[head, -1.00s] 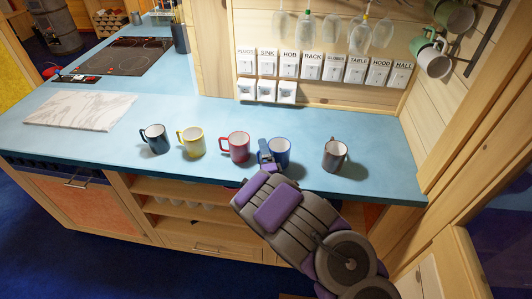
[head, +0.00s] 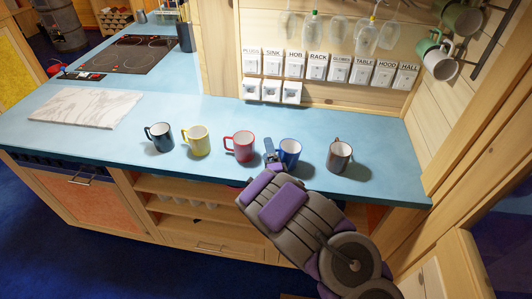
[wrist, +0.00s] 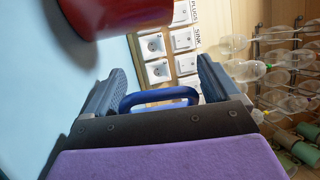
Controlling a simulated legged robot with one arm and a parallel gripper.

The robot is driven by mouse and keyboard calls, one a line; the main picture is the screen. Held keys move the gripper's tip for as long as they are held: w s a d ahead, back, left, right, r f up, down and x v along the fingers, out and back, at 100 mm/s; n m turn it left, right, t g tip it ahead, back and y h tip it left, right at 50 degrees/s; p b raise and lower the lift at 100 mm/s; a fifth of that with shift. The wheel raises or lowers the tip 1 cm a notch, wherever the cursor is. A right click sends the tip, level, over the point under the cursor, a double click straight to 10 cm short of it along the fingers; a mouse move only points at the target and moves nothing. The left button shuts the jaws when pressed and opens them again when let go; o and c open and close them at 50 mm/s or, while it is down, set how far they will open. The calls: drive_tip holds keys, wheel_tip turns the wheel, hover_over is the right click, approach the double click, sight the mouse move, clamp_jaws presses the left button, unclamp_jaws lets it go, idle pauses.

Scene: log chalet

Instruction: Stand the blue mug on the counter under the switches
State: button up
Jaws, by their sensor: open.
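The blue mug (head: 290,153) stands upright on the blue counter (head: 210,108), in front of the labelled switches (head: 330,68). My gripper (head: 270,158) is at the mug's left side, low over the counter's front part. In the wrist view my gripper (wrist: 160,85) is open, with its two fingers spread. A blue handle (wrist: 158,97) shows between the fingers; the rest of that mug is hidden there. I cannot tell whether a finger touches it.
A red mug (head: 240,146) stands just left of my gripper and looms close in the wrist view (wrist: 125,12). Yellow (head: 196,141) and dark blue (head: 159,137) mugs stand further left, a grey-brown mug (head: 339,155) to the right. Counter behind the mugs is clear.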

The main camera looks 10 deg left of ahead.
drive_tip(key=shift+d, duration=0.7)
drive_tip(key=shift+a, duration=0.2)
drive_tip(key=shift+a+r, duration=0.1)
drive_tip(key=shift+r, duration=0.1)
drive_tip(key=shift+s+r+p, duration=0.1)
drive_tip(key=shift+r+p, duration=0.4)
drive_tip(key=shift+p, duration=0.3)
drive_tip(key=p+v, duration=0.2)
drive_tip(key=v, duration=1)
